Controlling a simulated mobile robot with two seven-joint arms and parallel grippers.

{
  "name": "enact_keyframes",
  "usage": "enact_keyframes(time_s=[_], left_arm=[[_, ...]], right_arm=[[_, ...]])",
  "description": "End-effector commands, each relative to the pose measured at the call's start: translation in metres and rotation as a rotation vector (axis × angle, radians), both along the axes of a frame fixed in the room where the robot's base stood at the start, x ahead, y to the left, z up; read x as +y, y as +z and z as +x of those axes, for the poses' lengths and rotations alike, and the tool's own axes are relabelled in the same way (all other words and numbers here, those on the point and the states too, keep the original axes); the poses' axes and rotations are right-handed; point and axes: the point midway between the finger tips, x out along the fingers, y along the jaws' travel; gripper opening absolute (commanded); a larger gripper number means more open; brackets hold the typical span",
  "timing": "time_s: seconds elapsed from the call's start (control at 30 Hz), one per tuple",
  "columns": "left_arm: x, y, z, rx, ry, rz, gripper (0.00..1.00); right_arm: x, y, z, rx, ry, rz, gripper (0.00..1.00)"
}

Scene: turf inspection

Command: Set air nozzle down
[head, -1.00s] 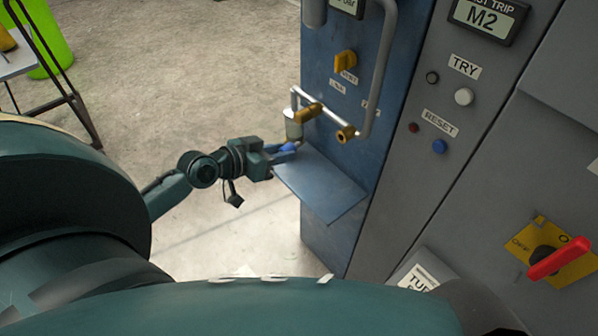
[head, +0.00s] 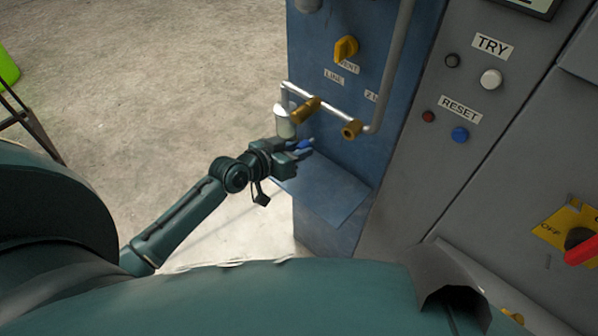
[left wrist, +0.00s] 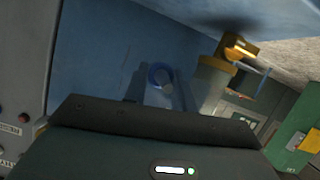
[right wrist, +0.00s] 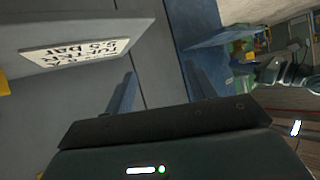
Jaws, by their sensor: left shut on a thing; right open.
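My left gripper (head: 302,150) is shut on the air nozzle, a small blue piece (head: 305,145) at its fingertips. In the left wrist view the nozzle (left wrist: 160,76) shows as a blue round end between the fingers. The gripper is at the back left part of the blue shelf (head: 335,195) that juts from the blue panel. I cannot tell whether the nozzle touches the shelf. My right gripper (right wrist: 160,88) shows only in its wrist view; its fingers are apart and empty, facing a grey cabinet.
A grey cup-shaped fitting (head: 284,122) hangs just behind the left gripper, below brass valves (head: 307,110) and a bent pipe (head: 395,75). A grey cabinet with buttons (head: 460,134) and a red switch handle (head: 582,250) stands at the right. The shelf's front is bare.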

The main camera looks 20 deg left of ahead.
Motion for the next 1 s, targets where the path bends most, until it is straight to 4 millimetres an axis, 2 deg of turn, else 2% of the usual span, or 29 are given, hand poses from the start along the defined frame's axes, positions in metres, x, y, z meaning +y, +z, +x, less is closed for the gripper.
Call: enact_keyframes(time_s=[0.03, 0.1, 0.33, 0.5, 0.77, 1.0], left_arm=[[0.0, -0.013, 0.0, 0.002, 0.0, 0.0, 0.04], [0.0, -0.023, 0.0, 0.001, 0.0, 0.0, 0.04], [0.001, -0.041, 0.0, -0.001, 0.001, 0.001, 0.04], [0.001, -0.066, 0.0, 0.0, 0.001, 0.001, 0.04], [0.001, -0.068, 0.0, -0.003, 0.0, 0.001, 0.04], [0.001, -0.076, 0.0, -0.002, 0.0, 0.002, 0.04]], right_arm=[[-0.001, -0.004, 0.0, 0.0, -0.002, 0.003, 0.56], [-0.001, -0.006, 0.001, 0.0, -0.004, 0.007, 0.56], [-0.003, -0.006, 0.003, -0.008, -0.012, 0.018, 0.56], [-0.001, -0.01, 0.004, -0.011, -0.018, 0.039, 0.56], [0.001, -0.009, 0.003, -0.006, -0.026, 0.054, 0.56], [0.002, -0.016, 0.003, -0.003, -0.027, 0.063, 0.56]])
